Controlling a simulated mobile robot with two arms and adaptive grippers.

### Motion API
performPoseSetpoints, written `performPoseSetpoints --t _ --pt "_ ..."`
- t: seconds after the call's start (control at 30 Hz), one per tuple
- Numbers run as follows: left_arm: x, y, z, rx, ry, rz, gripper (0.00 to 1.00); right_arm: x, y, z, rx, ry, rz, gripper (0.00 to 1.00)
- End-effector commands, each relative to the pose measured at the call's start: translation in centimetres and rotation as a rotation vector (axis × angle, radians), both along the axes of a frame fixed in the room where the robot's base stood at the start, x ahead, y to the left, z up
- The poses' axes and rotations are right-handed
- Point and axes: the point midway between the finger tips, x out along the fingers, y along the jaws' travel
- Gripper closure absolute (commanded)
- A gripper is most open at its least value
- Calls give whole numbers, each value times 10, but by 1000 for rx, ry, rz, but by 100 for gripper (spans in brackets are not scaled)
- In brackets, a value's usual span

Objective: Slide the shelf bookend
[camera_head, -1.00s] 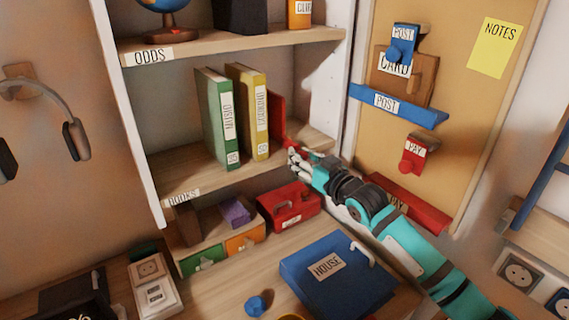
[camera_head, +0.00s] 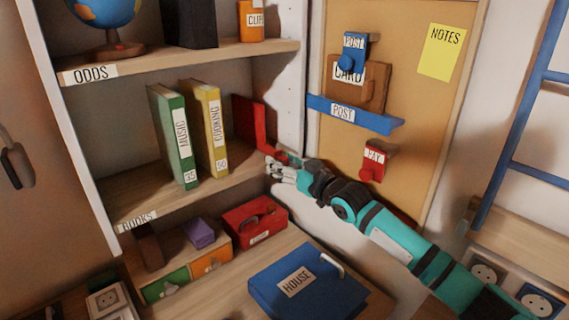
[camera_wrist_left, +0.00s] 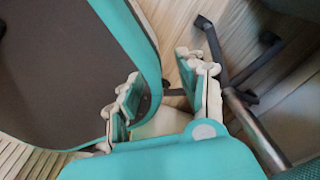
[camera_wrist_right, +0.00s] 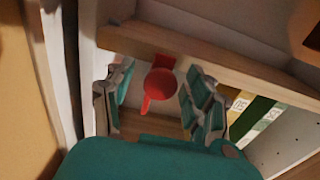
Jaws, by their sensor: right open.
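The red bookend (camera_head: 250,122) stands upright on the books shelf (camera_head: 185,196), right of the yellow cooking book (camera_head: 211,130) with a gap between them. The green music book (camera_head: 172,135) stands left of the yellow one. My right gripper (camera_head: 272,169) is at the shelf's front right end, by the bookend's lower front part. In the right wrist view, the bookend's round red knob (camera_wrist_right: 160,84) shows between the spread fingers of this gripper (camera_wrist_right: 158,100). I cannot tell whether they touch it. My left gripper (camera_wrist_left: 165,92) is open and empty in its wrist view.
The upper shelf (camera_head: 180,61) holds a globe (camera_head: 105,15). A red case (camera_head: 255,221) and a blue house binder (camera_head: 305,282) lie on the desk below. A board (camera_head: 400,90) with a blue post ledge (camera_head: 352,114) is on the right. Chair legs (camera_wrist_left: 235,80) are near my left gripper.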

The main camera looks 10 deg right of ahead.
Motion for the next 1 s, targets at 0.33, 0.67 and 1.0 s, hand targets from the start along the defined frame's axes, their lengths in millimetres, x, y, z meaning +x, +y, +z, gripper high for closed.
performPoseSetpoints --t 0.33,0.67,1.0 --pt "-2 2 0 3 3 -1 60 -19 -12 0 1 0 1 46" --pt "-1 1 0 1 1 -1 60 -76 -51 -1 -2 0 -1 46" --pt "-1 1 0 1 1 -1 60 -100 -67 0 0 0 -1 46"
